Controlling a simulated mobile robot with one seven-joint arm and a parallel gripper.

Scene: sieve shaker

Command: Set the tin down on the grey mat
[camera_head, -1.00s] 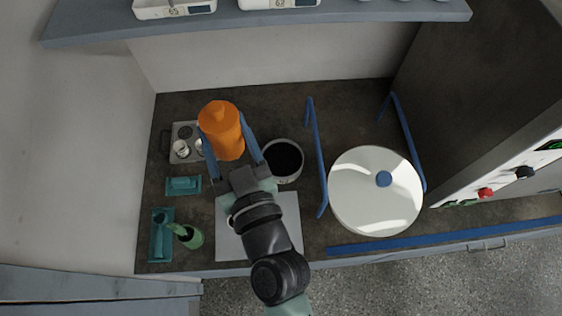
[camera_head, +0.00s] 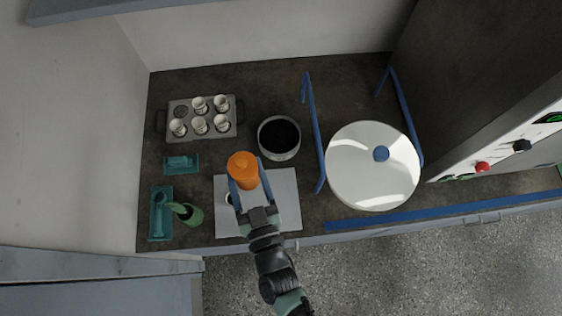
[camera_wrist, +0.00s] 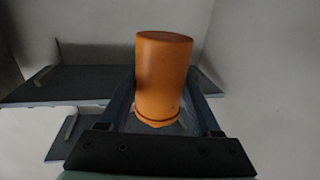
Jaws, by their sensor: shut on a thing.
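The orange tin (camera_head: 243,172) is held between the two blue fingers of my gripper (camera_head: 247,184). In the wrist view the tin (camera_wrist: 163,80) stands upright between the fingers (camera_wrist: 160,112). In the head view it overlaps the grey mat (camera_head: 284,198). I cannot tell whether its base touches the mat. A small white round item (camera_head: 229,199) shows partly on the mat, just left of the gripper. My gripper and arm cover part of the mat.
A tray of several small cups (camera_head: 232,132) stands behind left. A dark-filled pan (camera_head: 279,138) is behind the mat.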

